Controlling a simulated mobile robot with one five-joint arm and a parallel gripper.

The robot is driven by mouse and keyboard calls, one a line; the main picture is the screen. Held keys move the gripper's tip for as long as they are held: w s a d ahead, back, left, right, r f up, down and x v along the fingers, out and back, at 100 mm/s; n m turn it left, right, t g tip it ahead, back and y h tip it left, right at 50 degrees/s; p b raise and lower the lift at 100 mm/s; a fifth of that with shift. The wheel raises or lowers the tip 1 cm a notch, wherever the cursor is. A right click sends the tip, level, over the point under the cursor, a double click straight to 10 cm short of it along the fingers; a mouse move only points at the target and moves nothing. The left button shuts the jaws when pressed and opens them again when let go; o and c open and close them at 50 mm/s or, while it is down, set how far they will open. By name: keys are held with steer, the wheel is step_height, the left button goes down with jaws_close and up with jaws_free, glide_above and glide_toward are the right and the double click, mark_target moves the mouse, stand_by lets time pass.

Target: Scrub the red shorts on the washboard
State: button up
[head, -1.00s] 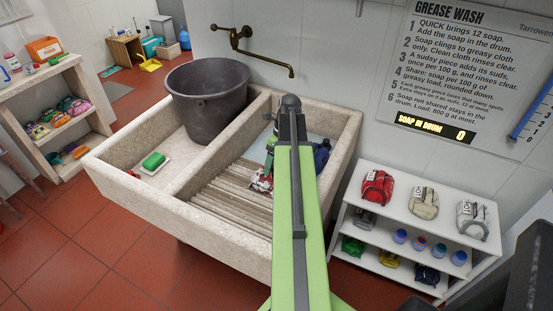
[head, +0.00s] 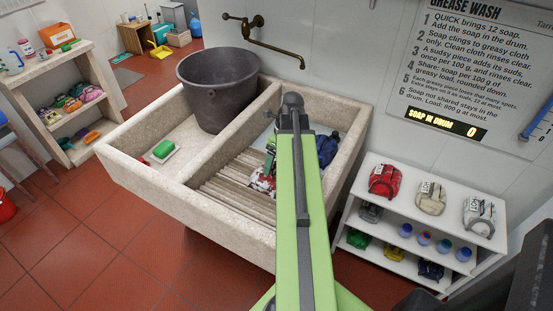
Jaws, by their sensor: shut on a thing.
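The red shorts (head: 262,181) show as a small crumpled red bundle with white patches, at the upper right part of the ridged stone washboard (head: 228,194). My gripper (head: 268,168) is just above the bundle and shut on it. The fingertips and part of the bundle are hidden behind my green arm. The cloth appears to lie against the ridges, but its exact contact cannot be told.
The stone sink (head: 150,190) holds a dark bucket (head: 217,90) and green soap (head: 163,149) on a white dish in its left basin. A white shelf (head: 400,213) with bundles stands right. A brass tap (head: 275,45) juts out above.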

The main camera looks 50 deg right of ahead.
steer(key=a, duration=0.3)
steer(key=shift+s+r, duration=0.25)
steer(key=shift+s, duration=0.15)
steer(key=shift+w+d+f+b, duration=0.25)
steer(key=shift+w+d, duration=0.1)
steer(key=shift+d, duration=1)
steer(key=shift+w+d+f+b, duration=0.1)
steer(key=shift+w+d+f, duration=0.2)
steer(key=shift+d, duration=1)
steer(key=shift+w+d+f+b, duration=0.2)
steer(key=shift+w+d, duration=0.2)
steer(key=shift+d, duration=0.95)
